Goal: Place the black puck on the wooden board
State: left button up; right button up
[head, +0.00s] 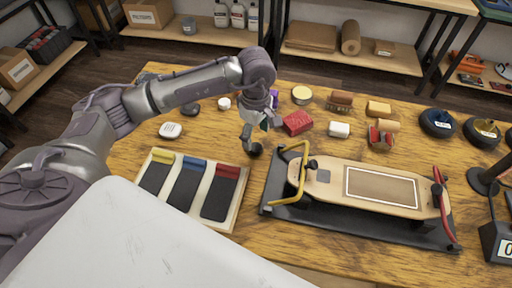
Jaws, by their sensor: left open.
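A small dark round puck (192,107) lies on the wooden table, left of my left gripper and beyond the tray of coloured blocks. The wooden board (330,183), a skateboard-like deck with a white-outlined rectangle, rests on a black mat at centre right. A yellow clamp and a red clamp stand at its ends. My left gripper (263,137) is open, over the table to the left of the board's yellow clamp and beside a red block. Nothing can be seen clearly held between its fingers. My right gripper is not in view.
A tray (239,207) with yellow, blue and red-topped dark blocks lies left of the board. A red block (298,122), a brush (340,99), a tin (302,94) and a white block (339,129) stand behind. Black discs (436,122) sit at right.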

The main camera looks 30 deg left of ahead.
aim_at(256, 147)
pick_arm(q)
jog(key=shift+w+f+p, duration=0.1)
jog(key=shift+f+p, duration=0.4)
jog(key=shift+f, duration=2.4)
jog(key=c, duration=1.1)
jog(key=shift+r, duration=0.15)
